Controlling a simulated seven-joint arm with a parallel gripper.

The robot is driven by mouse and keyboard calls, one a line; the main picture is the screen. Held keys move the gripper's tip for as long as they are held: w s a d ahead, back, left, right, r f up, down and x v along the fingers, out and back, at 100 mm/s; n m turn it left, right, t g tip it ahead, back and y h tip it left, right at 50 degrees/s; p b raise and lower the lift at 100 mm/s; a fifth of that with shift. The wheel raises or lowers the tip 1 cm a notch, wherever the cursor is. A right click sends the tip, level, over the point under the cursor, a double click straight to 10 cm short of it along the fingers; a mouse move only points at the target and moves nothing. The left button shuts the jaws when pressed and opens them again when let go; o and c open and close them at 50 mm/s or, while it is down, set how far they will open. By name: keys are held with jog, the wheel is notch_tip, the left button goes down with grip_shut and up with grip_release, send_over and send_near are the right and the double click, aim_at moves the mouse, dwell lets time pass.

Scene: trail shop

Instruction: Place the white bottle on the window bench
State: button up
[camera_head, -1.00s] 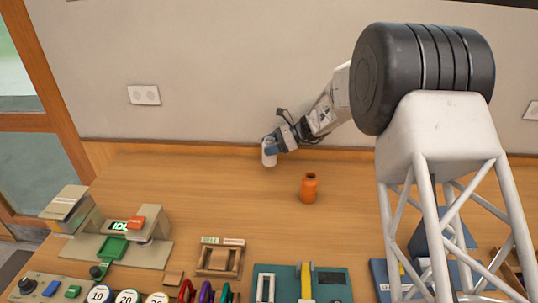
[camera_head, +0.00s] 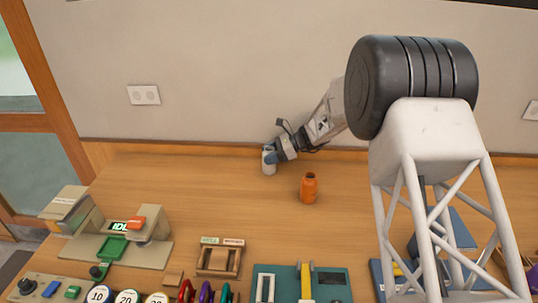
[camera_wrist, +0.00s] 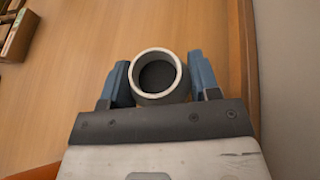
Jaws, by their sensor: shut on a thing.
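The white bottle (camera_head: 269,164) is upright at the back of the wooden bench (camera_head: 200,190), near the wall. My gripper (camera_head: 270,155) is shut on it, with blue fingers on either side. In the wrist view the bottle's round open mouth (camera_wrist: 159,76) shows from above between the two fingertips of my gripper (camera_wrist: 160,78). Whether the bottle's base touches the bench or hangs just above it, I cannot tell.
An orange bottle (camera_head: 309,188) stands to the right and nearer. A beige device with a green tray (camera_head: 112,246) is at the left. A wooden rack (camera_head: 220,260) and a teal board (camera_head: 335,284) lie in front. The wood around the white bottle is clear.

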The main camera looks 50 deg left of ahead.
jog(key=o, duration=1)
jog(key=shift+o, duration=0.2)
jog(key=w+d+r, duration=0.2)
jog(key=w+r, duration=0.1)
jog(key=r, duration=0.6)
jog(key=shift+w+d, duration=0.3)
jog(key=shift+w, duration=0.1)
